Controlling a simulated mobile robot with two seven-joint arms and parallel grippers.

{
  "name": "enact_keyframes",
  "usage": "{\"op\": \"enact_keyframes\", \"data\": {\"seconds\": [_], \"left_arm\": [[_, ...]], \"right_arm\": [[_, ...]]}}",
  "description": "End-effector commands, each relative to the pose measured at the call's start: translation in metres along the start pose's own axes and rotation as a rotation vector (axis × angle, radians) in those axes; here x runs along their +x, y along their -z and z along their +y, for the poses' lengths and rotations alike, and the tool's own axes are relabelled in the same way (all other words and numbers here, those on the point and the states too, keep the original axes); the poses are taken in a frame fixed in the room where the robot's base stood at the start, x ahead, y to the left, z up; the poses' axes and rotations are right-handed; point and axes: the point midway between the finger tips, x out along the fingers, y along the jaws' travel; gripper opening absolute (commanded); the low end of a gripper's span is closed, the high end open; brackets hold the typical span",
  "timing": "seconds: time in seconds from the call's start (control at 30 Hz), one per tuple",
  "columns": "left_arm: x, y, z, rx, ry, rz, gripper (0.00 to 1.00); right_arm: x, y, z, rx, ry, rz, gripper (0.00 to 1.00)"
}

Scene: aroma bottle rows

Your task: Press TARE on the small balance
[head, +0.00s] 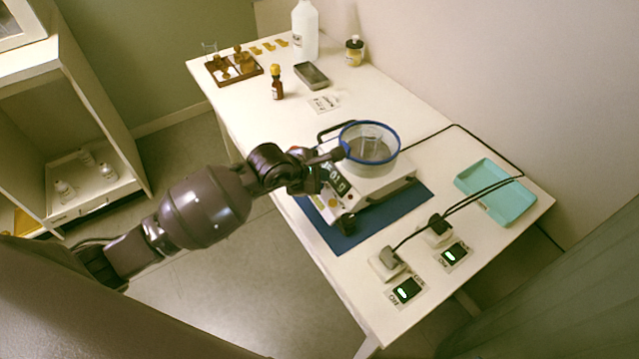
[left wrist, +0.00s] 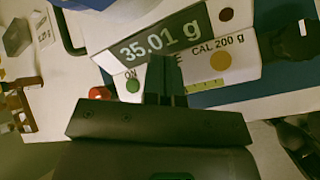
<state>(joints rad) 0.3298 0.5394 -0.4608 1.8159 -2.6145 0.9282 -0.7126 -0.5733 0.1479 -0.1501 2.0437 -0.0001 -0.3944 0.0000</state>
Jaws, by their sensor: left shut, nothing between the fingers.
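The small balance (head: 374,190) stands on a blue mat (head: 405,210), with a blue-rimmed clear bowl (head: 369,146) on its pan. In the left wrist view its display (left wrist: 160,37) reads 35.01 g. Below the display, a green ON button (left wrist: 133,86) and a yellow CAL 200 g button (left wrist: 220,62) show. My left gripper (head: 318,181) is shut and empty, at the balance's front panel. In the left wrist view its fingertips (left wrist: 163,75) lie between these buttons and hide most of the TARE label. I cannot tell whether they touch the panel. My right gripper is out of view.
A brown bottle (head: 276,84), a grey tray (head: 311,75), a wooden rack (head: 234,69) and a large white bottle (head: 305,32) stand farther back.

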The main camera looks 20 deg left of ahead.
Motion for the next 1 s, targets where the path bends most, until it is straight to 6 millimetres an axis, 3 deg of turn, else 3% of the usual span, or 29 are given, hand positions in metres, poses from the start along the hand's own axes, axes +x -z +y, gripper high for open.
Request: {"op": "enact_keyframes", "data": {"seconds": [1.0], "left_arm": [[0.0072, 0.0053, -0.0051, 0.000, 0.000, 0.000, 0.00]], "right_arm": [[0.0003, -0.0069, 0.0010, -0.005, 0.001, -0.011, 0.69]]}}
